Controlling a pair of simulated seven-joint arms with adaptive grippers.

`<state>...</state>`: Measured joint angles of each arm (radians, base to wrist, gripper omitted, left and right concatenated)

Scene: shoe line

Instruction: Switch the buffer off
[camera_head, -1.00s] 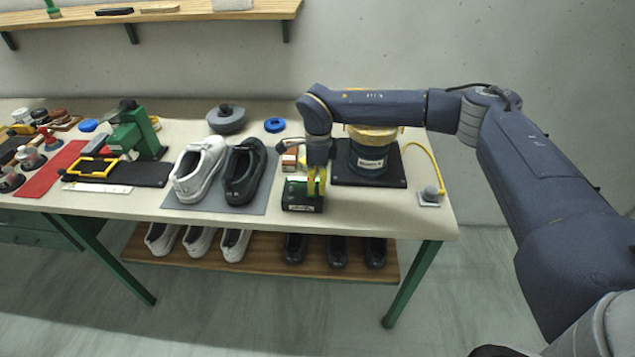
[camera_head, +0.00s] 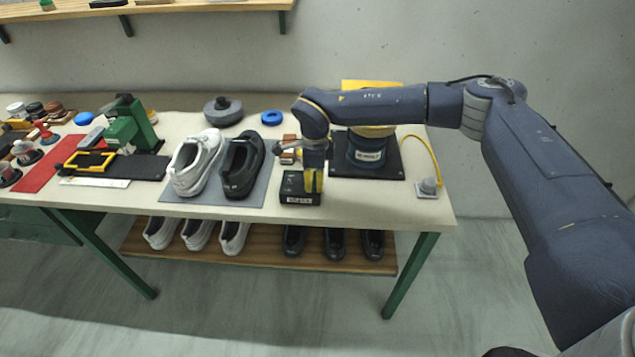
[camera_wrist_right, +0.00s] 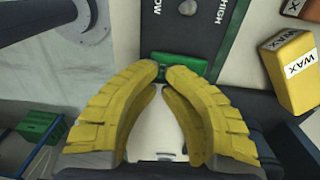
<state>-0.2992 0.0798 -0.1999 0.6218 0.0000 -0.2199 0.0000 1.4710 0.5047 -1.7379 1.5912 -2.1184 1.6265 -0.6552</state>
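The buffer (camera_head: 367,152), a dark blue round machine with a white label, stands on a black base plate at the table's right. My right forearm hides its upper part. A small dark box (camera_head: 300,197) with a white label stands left of it. In the right wrist view a dark panel (camera_wrist_right: 213,35) reads LOW and HIGH, with a round knob (camera_wrist_right: 188,7) and a green switch (camera_wrist_right: 180,64). My right gripper (camera_wrist_right: 163,72) has yellow fingers with tips nearly together, nothing held. The tips overlap the switch; I cannot tell whether they touch it. My left gripper is out of view.
A white shoe (camera_head: 197,163) and a black shoe (camera_head: 243,165) stand on a grey mat left of the box. A wax box (camera_wrist_right: 291,70) lies close to the right fingers. A yellow cable runs to a grey knob (camera_head: 428,187) at the right edge.

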